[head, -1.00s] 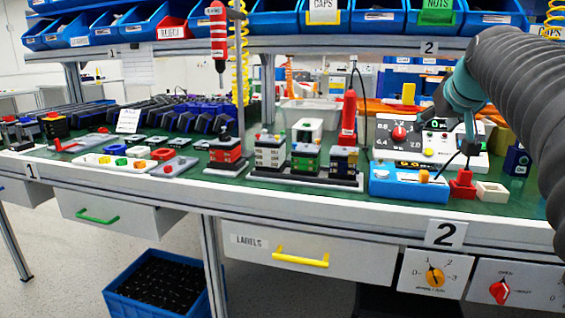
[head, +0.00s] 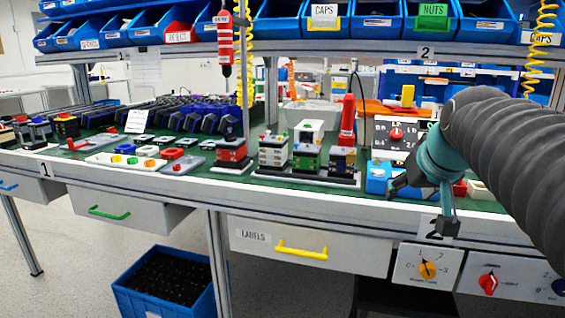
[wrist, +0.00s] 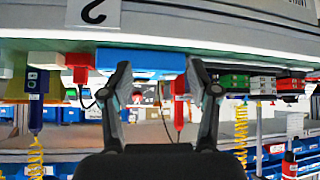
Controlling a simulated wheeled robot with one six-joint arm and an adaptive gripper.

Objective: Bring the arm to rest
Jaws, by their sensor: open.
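My gripper (head: 420,208) is open and empty, with its fingers apart in front of the bench's front edge (head: 300,203), near the number 2 plate. In the wrist view, which shows the bench upside down, both fingers (wrist: 158,78) stand wide with nothing held between them. Below the bench edge are a rotary switch with a yellow knob (head: 427,270) and one with a red knob (head: 489,283). A blue knob (head: 558,287) is cut off at the right edge. My gripper is above the yellow knob in the picture and appears apart from it. My arm hides part of the bench's right end.
A control box with a red dial (head: 396,134) and a blue box (head: 377,178) stand on the bench behind my gripper. A red hanging tool (head: 225,45) is at the upper left. A drawer with a yellow handle (head: 301,250) is below.

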